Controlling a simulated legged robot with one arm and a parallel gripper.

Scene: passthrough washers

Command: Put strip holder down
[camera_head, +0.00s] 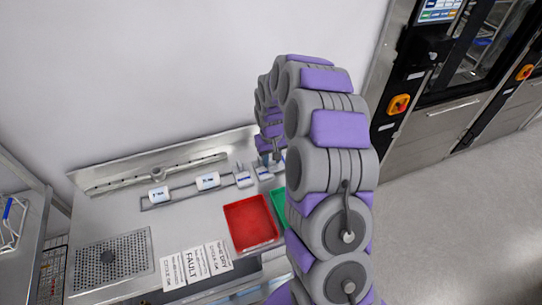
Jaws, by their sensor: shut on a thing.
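My arm arches up and over toward the counter, with my gripper (272,152) at its far end, low over the back right of the worktop. The gripper looks small and is partly hidden by my own arm links. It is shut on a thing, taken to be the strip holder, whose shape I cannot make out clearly. Just below the gripper are small white labelled containers, one of them (243,178) on the rack line. I cannot tell whether the held thing touches the worktop.
The steel worktop (120,215) carries more white containers (207,181), a red tray (250,222), a green tray (279,203) partly behind my arm, a perforated plate (108,262) and printed cards (196,263). A wall stands behind; washer machines (450,70) stand at right. The floor at right is clear.

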